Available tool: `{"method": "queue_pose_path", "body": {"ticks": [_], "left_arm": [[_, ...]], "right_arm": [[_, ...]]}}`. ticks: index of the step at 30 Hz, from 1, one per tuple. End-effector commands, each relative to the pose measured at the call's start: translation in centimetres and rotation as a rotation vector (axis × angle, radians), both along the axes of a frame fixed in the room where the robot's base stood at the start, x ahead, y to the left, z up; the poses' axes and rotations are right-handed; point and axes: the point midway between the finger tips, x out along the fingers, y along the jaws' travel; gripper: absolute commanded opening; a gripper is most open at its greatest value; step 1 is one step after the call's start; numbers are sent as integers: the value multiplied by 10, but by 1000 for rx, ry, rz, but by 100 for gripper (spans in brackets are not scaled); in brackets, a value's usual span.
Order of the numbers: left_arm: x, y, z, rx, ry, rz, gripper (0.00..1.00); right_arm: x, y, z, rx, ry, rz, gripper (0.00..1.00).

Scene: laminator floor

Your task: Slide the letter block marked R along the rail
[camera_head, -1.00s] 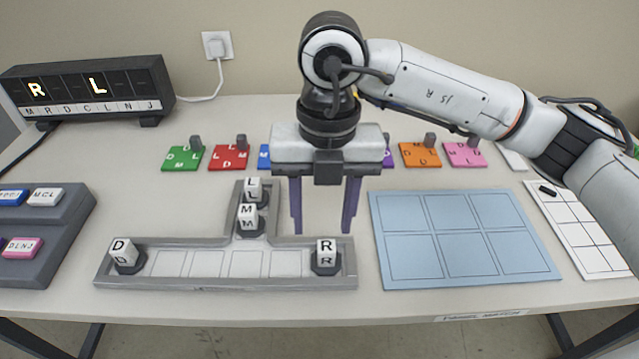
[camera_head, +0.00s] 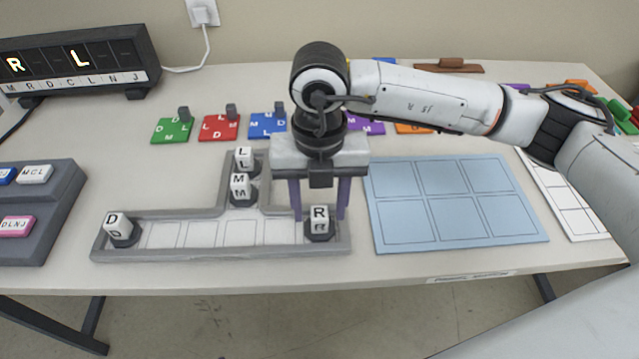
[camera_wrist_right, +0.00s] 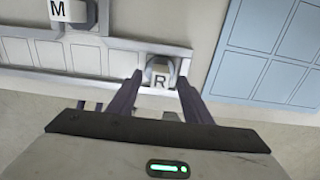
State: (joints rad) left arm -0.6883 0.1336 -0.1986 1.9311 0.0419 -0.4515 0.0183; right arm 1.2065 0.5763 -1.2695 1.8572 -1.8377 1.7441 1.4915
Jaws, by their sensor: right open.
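The white block marked R (camera_head: 319,219) sits on a dark base at the right end of the grey rail tray (camera_head: 200,257). My right gripper (camera_head: 320,213) is open, its purple fingers pointing down on either side of block R. In the right wrist view block R (camera_wrist_right: 160,75) shows between the tips of the open fingers (camera_wrist_right: 160,88). Whether the fingers touch it cannot be told. Block D (camera_head: 117,224) stands at the rail's left end. Block M (camera_head: 240,186) and block L (camera_head: 245,158) stand in the branch going back. My left gripper is not in view.
A blue gridded panel (camera_head: 455,200) lies right of the rail. Coloured letter tiles, such as the red one (camera_head: 219,128), lie behind it. A dark rack (camera_head: 50,205) stands left, and a display (camera_head: 75,65) shows R and L. The rail slots between D and R are empty.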

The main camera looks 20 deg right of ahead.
Motion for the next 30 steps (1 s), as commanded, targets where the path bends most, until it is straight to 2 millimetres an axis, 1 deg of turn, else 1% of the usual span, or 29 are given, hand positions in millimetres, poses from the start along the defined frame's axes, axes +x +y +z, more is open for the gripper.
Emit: {"method": "queue_pose_path", "body": {"ticks": [1, 3, 6, 10, 17, 18, 25, 30], "left_arm": [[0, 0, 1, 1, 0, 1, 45], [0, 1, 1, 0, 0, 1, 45], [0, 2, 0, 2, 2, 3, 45], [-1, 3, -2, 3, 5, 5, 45], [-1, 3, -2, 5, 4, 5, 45], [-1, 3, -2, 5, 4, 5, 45], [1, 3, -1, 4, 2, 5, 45], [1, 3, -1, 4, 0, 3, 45]], "right_arm": [[0, 0, -7, -1, 2, -1, 45], [0, 0, -15, 0, 2, -1, 45], [0, 0, -22, -1, 1, -1, 45], [0, 0, -25, 0, -1, 0, 45], [0, 0, -25, 0, -1, 0, 45], [0, 0, -25, 0, 0, 0, 39], [0, 0, -25, 0, 0, 0, 0], [0, 0, -25, 0, 0, -1, 0]]}}
